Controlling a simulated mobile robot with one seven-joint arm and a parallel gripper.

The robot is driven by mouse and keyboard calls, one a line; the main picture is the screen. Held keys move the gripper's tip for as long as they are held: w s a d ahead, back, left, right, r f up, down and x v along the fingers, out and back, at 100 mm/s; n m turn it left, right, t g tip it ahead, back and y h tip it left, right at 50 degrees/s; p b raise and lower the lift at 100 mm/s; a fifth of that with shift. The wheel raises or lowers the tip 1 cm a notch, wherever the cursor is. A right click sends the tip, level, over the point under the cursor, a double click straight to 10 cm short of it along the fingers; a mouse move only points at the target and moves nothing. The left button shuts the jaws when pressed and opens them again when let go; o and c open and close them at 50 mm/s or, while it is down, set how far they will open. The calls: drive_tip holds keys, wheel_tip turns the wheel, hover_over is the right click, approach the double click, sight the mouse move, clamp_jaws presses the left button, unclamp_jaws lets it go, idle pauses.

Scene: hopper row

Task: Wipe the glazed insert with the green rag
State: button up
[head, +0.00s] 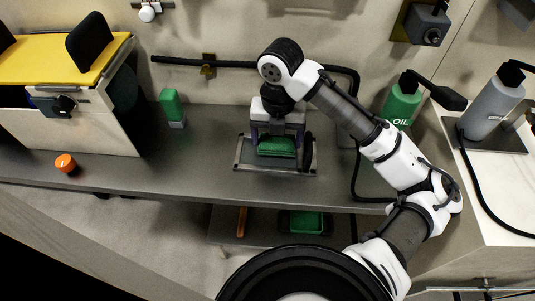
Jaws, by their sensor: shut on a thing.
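My gripper (277,136) points down over the middle of the grey counter and is shut on the green rag (277,148). The glazed insert (244,160) is a flat, dark-rimmed panel on the counter, directly under the rag. The rag and my gripper hide much of its middle. The rag is at or just above its surface; I cannot tell whether they touch.
A green-topped object (171,105) stands left on the counter (205,150), with an orange knob-like piece (65,162) farther left. A green oil bottle (402,103) and a grey bottle (492,105) stand right. A green tray (306,222) is below. A black hose (180,60) runs along the wall.

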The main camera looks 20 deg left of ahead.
drive_tip(key=shift+r, duration=0.1)
wheel_tip(320, 180, up, 4)
drive_tip(key=p, duration=0.3)
drive_tip(key=shift+p, duration=0.4)
